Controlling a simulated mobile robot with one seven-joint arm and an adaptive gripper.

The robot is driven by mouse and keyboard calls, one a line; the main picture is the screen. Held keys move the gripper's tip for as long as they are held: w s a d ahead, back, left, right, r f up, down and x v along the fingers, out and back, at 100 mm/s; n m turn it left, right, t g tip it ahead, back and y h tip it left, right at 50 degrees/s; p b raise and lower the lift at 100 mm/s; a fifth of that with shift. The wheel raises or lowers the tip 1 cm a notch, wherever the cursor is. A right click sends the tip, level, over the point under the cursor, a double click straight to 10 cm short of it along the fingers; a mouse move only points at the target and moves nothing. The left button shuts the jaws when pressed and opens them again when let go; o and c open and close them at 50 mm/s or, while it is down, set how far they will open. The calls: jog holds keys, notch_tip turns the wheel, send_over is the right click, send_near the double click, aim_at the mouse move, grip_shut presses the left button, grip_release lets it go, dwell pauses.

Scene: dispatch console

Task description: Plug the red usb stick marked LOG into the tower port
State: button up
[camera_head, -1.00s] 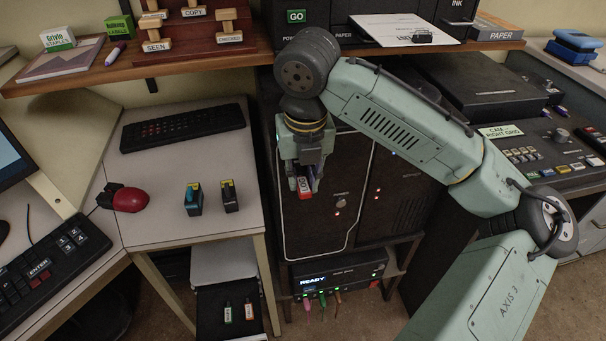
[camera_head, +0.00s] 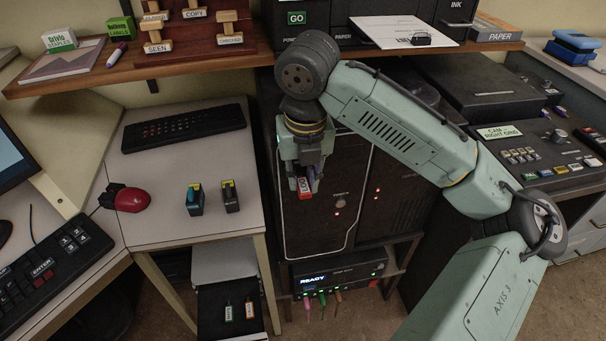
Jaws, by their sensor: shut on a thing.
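My gripper (camera_head: 304,182) points down in front of the upper left of the black tower (camera_head: 355,205). It is shut on the red usb stick (camera_head: 304,189), which shows a pale label too small to read for certain. The stick is close to the tower's front face; I cannot tell whether it touches it. The tower port is not visible, and my gripper and arm hide part of the tower's left front.
A black unit reading READY (camera_head: 335,278) with several coloured plugs sits below the tower. Two more sticks lie in a dark tray (camera_head: 215,310). A wooden shelf (camera_head: 240,68) runs above.

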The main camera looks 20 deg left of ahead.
jog(key=shift+w+a+r, duration=0.2)
jog(key=shift+w+a, duration=0.05)
jog(key=shift+w, duration=0.1)
dwell(0.4)
jog(key=o, duration=0.9)
jog(key=shift+o, duration=0.2)
jog(key=shift+r, duration=0.5)
notch_tip(320, 180, up, 11)
jog(key=s+d, duration=0.1)
jog(key=s, duration=0.1)
jog(key=shift+s+f, duration=0.15)
jog(key=shift+f, duration=0.05)
